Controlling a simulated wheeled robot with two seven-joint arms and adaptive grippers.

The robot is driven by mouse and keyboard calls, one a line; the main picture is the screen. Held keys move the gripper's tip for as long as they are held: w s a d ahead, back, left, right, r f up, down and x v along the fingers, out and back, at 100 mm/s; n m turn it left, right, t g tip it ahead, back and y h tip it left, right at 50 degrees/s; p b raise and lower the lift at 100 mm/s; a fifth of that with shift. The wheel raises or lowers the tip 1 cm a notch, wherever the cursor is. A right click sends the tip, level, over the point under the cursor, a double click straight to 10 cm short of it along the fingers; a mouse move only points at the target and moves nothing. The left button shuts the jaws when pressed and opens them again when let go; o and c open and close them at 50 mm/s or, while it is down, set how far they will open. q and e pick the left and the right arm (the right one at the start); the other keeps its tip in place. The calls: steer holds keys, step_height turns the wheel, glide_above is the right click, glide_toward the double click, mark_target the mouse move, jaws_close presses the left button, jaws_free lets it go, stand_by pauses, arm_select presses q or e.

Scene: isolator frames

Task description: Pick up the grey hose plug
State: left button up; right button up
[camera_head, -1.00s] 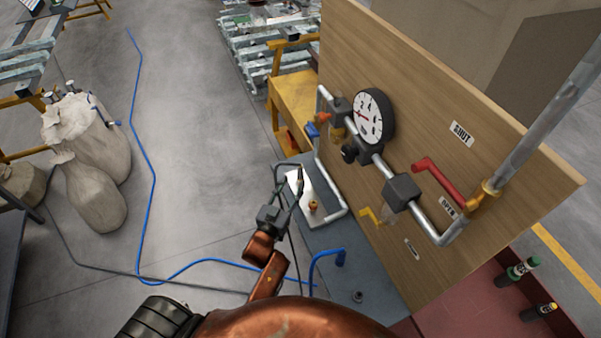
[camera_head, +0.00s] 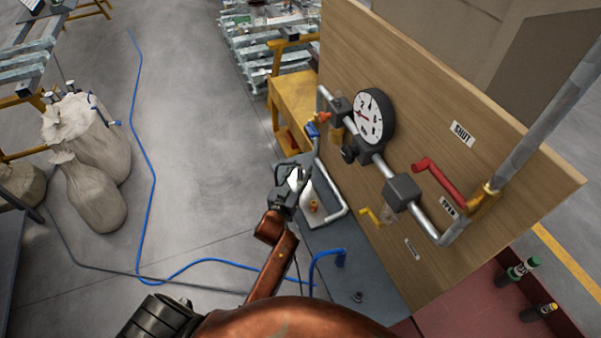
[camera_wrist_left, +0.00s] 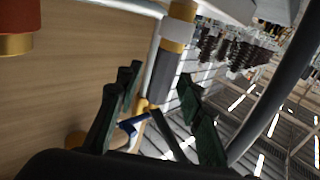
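A small dark grey round piece (camera_head: 357,297) lies on the blue-grey bench top (camera_head: 330,240), near its front edge in the head view; it looks like the grey hose plug, but it is too small to be sure. My left gripper (camera_head: 291,176) is over the far left part of the bench, well away from that piece. In the left wrist view its two dark fingers (camera_wrist_left: 158,78) stand apart with nothing held between them. A grey cylinder with brass-coloured ends (camera_wrist_left: 165,75) shows beyond the fingers. My right gripper is not in view.
A wooden panel (camera_head: 420,130) with a gauge (camera_head: 373,117), pipes and a red lever (camera_head: 440,182) stands right of the gripper.

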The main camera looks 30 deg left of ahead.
mark_target(300, 167)
arm_select(q)
jaws_close()
steer(key=shift+r, duration=0.1)
stand_by(0.3)
steer(key=shift+r, duration=0.6)
step_height(300, 167, up, 2)
steer(key=shift+s+r, duration=0.15)
steer(key=shift+r, duration=0.1)
steer(key=s+a+r+p, duration=0.2)
steer(key=s+a+r, duration=0.1)
steer(key=s+r, duration=0.6)
steer(key=s, duration=0.4)
steer(key=shift+s, duration=0.25)
steer(key=shift+r, duration=0.15)
